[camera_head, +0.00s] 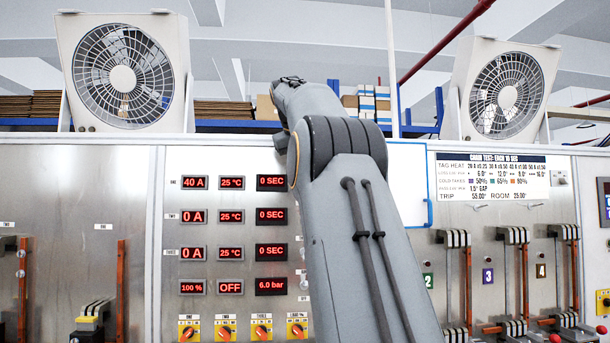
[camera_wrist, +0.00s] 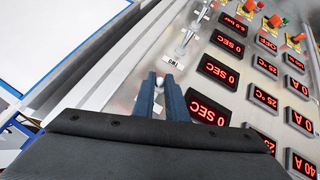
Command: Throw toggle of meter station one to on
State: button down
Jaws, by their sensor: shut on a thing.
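My gripper (camera_wrist: 160,92) shows in the wrist view as two blue fingers closed around a small silvery toggle (camera_wrist: 159,83), beside the top display row. Most of the toggle is hidden between the fingers, so I cannot tell its position. Station one's displays in the head view read 40 A (camera_head: 193,183), 25 °C (camera_head: 231,184) and 0 SEC (camera_head: 271,183). The nearest 0 SEC display (camera_wrist: 208,109) lies right of the fingers in the wrist view. In the head view my arm hides the gripper and this toggle.
Another metal toggle (camera_wrist: 183,42) stands just beyond the fingers, near a small label. Orange-red knobs on yellow plates (camera_head: 226,328) sit below the displays. A blue-edged white board (camera_wrist: 60,40) lies left of the gripper. Two fans (camera_head: 122,78) stand on top of the panel.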

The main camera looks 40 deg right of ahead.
jog(key=shift+f, duration=0.1)
dwell(0.3)
jog(key=c, duration=1.8)
grip_release()
jog(key=shift+w, duration=0.1)
jog(key=shift+a+r, duration=0.1)
jog(key=shift+r, duration=0.1)
jog(key=v, duration=0.7)
jog(key=shift+s+r, duration=0.15)
jog(key=shift+s, duration=0.05)
jog(key=shift+a, duration=0.15)
